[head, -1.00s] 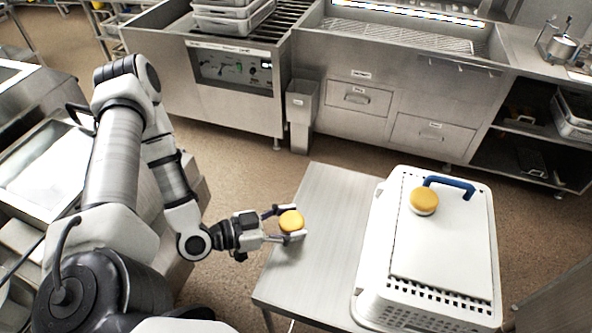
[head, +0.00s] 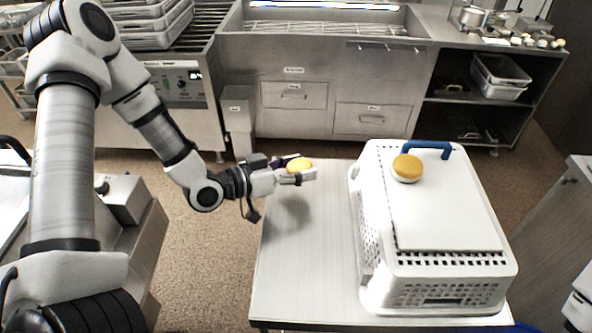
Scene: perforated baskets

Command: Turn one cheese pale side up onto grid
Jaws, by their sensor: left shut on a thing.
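My left gripper (head: 296,173) is shut on a round cheese (head: 299,164) with an orange-yellow top, held above the left part of the metal table; the fingers hide its lower part. A second cheese (head: 407,168), orange-yellow on top with a pale lower side, sits on top of the white perforated basket (head: 435,297), near its back left. A white flat panel (head: 445,212) covers most of the basket's top, and a row of holes shows along its front edge. My right gripper is not in view.
The metal table (head: 301,265) is bare to the left of the basket. A blue handle (head: 428,146) lies at the basket's back edge behind the second cheese. Steel counters with drawers (head: 295,95) stand behind, across a strip of floor.

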